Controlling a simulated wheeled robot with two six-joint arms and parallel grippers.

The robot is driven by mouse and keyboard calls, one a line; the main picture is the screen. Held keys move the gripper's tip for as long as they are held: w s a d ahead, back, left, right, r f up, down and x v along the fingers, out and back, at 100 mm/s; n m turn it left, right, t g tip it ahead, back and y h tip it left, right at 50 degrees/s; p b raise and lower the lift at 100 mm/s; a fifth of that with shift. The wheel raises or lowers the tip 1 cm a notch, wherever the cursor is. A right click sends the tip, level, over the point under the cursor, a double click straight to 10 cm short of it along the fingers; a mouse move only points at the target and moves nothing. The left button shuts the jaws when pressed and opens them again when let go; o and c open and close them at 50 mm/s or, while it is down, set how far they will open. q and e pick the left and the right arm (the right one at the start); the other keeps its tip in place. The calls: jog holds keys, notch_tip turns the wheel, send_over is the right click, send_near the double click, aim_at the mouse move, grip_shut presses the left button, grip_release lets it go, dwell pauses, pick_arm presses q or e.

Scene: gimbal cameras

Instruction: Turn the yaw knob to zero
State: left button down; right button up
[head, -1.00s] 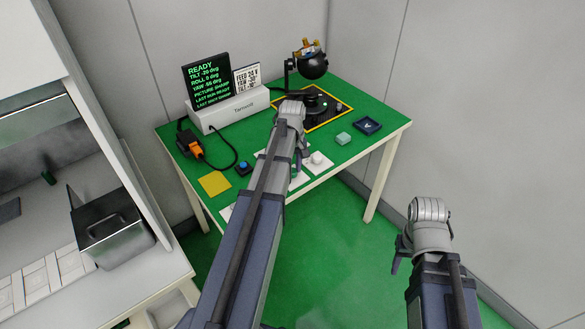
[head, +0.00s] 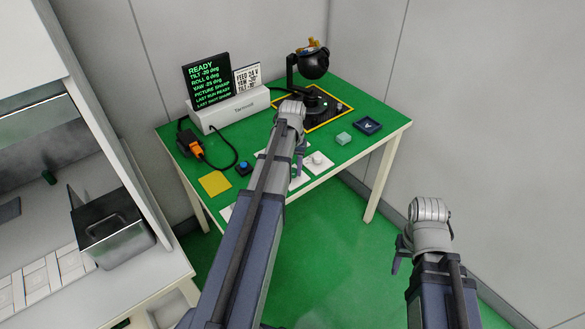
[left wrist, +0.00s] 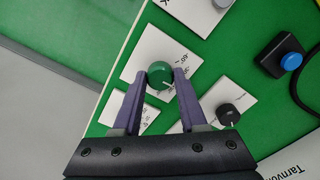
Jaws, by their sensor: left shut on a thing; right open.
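My left gripper (left wrist: 159,85) is shut on a green knob (left wrist: 160,72) with a white pointer line, on a white card with degree marks. In the head view this gripper (head: 299,165) is over the near part of the green table, and my arm hides the knob. The screen (head: 207,82) reads READY, TILT -20, ROLL 0 and what looks like YAW -25 deg. The black gimbal camera (head: 313,66) stands on a dark base at the back. My right gripper (head: 398,258) is open and empty, off the table at the right.
A black knob (left wrist: 228,114) and a white knob (left wrist: 221,3) flank the green one on their own cards.

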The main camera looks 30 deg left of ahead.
aim_at(293, 171)
pick_arm(q)
jog(key=shift+m, duration=0.4)
jog(key=shift+c, duration=2.2)
grip_release()
jog(key=shift+r, duration=0.1)
notch_tip(293, 171, up, 8)
jog(key=p, duration=0.8)
jog(key=shift+f, duration=0.2)
jog(key=shift+d, duration=0.1)
